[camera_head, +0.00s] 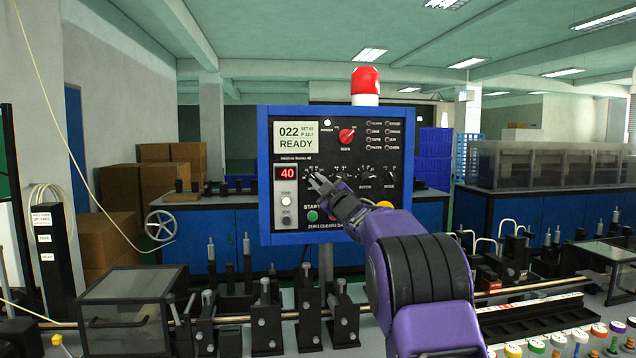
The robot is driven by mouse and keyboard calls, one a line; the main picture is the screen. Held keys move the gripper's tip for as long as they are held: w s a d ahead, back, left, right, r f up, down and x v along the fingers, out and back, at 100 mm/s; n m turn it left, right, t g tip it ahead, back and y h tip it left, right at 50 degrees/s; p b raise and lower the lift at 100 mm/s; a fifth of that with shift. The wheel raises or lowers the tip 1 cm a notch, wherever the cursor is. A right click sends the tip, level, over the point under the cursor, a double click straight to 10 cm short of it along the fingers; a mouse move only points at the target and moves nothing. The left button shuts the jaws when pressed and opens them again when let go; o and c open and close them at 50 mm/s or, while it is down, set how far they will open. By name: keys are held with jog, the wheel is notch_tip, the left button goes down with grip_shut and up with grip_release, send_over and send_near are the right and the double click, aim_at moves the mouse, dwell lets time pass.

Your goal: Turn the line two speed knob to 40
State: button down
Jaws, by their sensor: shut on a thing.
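A control panel (264,225) with a blue frame stands in the middle. Its red number display (287,173) reads 40. A row of small black knobs runs to the right of this display. My gripper (317,183) is at the left end of that row, its fingers shut on the knob just right of the display. The fingers hide most of this knob, and its label is too small to read. My purple arm reaches in from the lower right and covers part of the panel's lower edge.
A red selector knob (347,135) and a white screen (296,138) reading 022 READY sit above. A green button (313,216) lies just below my gripper. A red-topped beacon (365,82) stands above the panel. Metal posts and a grey box (127,312) crowd the bench below.

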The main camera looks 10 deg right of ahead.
jog(key=c, duration=0.9)
grip_release()
jog(key=b+v, duration=0.3)
jog(key=v, duration=1.4)
jog(key=shift+s+d, duration=0.1)
jog(key=shift+s, duration=0.1)
